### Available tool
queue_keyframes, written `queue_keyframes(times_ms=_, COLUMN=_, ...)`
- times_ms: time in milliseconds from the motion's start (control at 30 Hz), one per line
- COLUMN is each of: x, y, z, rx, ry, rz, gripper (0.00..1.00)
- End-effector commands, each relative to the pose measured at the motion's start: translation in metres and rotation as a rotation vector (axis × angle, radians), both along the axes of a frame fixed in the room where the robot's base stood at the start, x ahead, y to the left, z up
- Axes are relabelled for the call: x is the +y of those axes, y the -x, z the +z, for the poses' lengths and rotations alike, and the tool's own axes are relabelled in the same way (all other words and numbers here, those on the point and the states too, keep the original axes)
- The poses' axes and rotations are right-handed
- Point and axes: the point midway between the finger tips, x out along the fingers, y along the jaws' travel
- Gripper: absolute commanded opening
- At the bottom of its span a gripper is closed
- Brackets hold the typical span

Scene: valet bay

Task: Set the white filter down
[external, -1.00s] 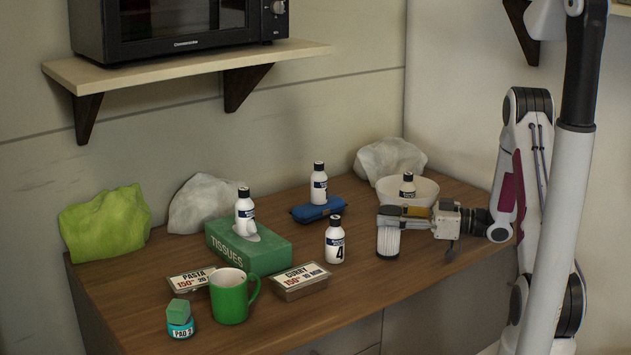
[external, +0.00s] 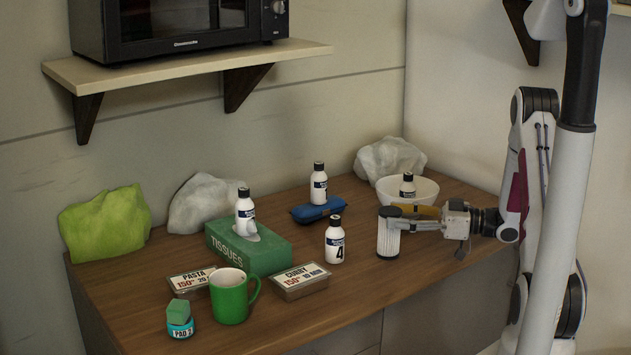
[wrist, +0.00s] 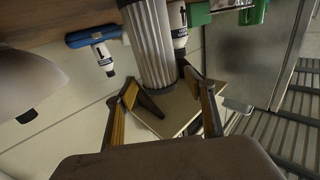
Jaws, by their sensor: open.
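In the wrist view, the pleated side of the filter (wrist: 151,45) shows just beyond my open gripper (wrist: 163,88). The fingertips are spread apart, with nothing held between them. Whether a fingertip still touches the filter cannot be told.
A bottle marked 4 (external: 335,244) stands left of the filter. Behind are a white bowl (external: 424,189) with a bottle and a blue case (external: 316,211) with another. A tissue box (external: 265,254), tins and a green mug (external: 230,302) fill the left. The table in front of the filter is clear.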

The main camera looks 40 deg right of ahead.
Motion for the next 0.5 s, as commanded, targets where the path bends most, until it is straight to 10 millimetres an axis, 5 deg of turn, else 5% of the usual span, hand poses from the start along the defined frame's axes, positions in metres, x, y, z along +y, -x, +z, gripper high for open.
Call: queue_keyframes(times_ms=500, x=-0.042, y=0.047, z=0.0, rx=0.001, ry=0.001, rz=-0.002, gripper=0.54)
